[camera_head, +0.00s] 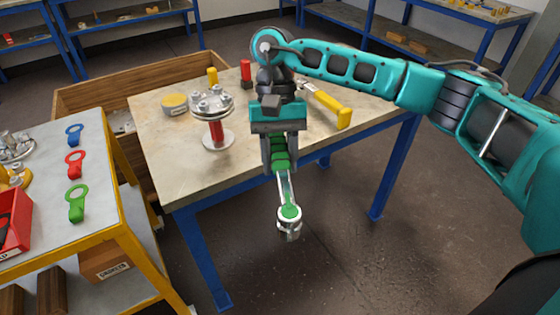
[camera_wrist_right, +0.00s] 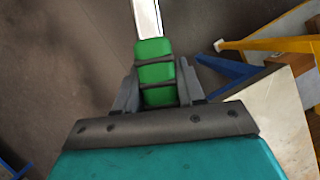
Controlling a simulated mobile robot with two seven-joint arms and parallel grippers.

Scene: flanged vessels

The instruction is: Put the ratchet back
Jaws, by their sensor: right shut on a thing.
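The ratchet (camera_head: 285,190) has a green handle, a bright metal shaft and a round head with a green disc. My right gripper (camera_head: 279,150) is shut on its green handle and holds it in the air past the front edge of the table, head pointing down and toward the camera. In the right wrist view the green handle (camera_wrist_right: 156,72) sits between the two fingers, with the metal shaft running up out of the picture. Blue (camera_head: 74,134), red (camera_head: 75,163) and green (camera_head: 76,203) ring-ended shapes lie in a row on the yellow-framed cart at left. My left gripper is out of view.
The blue-legged table (camera_head: 160,150) bears a flanged vessel (camera_head: 216,130) with a red middle and a yellow-handled tool (camera_head: 330,106). The yellow-framed cart (camera_head: 122,215) stands at left with a red bin (camera_head: 12,225).

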